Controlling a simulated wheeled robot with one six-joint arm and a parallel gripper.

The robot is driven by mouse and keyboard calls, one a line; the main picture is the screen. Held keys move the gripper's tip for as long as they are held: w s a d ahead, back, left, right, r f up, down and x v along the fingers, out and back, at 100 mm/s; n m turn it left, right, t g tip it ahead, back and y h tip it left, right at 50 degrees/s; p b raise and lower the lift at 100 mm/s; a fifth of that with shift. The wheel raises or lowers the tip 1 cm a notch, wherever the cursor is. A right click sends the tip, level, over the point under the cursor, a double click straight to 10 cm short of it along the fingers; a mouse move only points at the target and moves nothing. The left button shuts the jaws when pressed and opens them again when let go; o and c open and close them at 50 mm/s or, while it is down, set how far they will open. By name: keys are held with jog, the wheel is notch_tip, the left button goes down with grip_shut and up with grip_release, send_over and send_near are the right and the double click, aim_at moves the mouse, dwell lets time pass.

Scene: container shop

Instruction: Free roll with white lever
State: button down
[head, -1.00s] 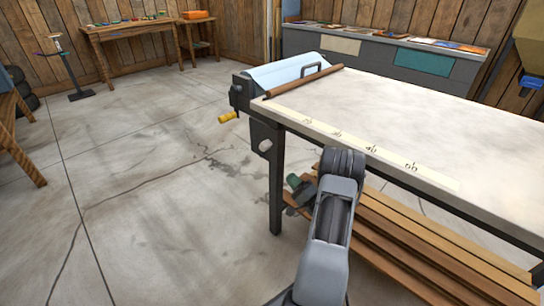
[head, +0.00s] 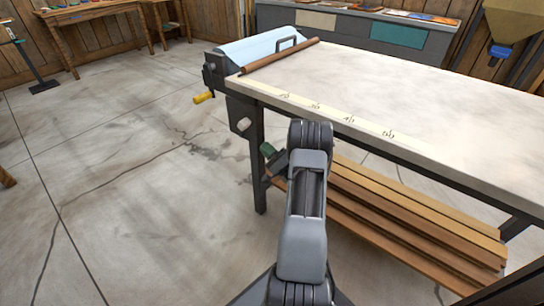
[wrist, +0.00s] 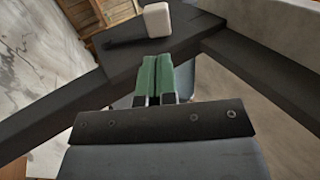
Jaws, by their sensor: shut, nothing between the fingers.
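The roll (head: 252,48) is a light blue cylinder at the far left end of the workbench, with a dark handle and a brown bar beside it. The white lever (head: 243,124) sticks out from a dark plate on the bench's end frame, below the roll. In the wrist view the white lever (wrist: 157,21) is a pale block on a dark arm, just beyond my fingertips. My gripper (head: 267,150) has green fingers, which lie together and empty in the wrist view (wrist: 154,78). It is just below and right of the lever in the head view, apart from it.
The workbench (head: 400,90) has a scale strip along its near edge. Planks (head: 400,215) lie on its lower shelf. A yellow crank grip (head: 203,97) sticks out below the roll.

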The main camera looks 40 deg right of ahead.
aim_at(247, 127)
jog(key=b+x, duration=0.2)
jog(key=x, duration=0.6)
jog(key=shift+w+r, duration=0.1)
jog(key=shift+w, duration=0.1)
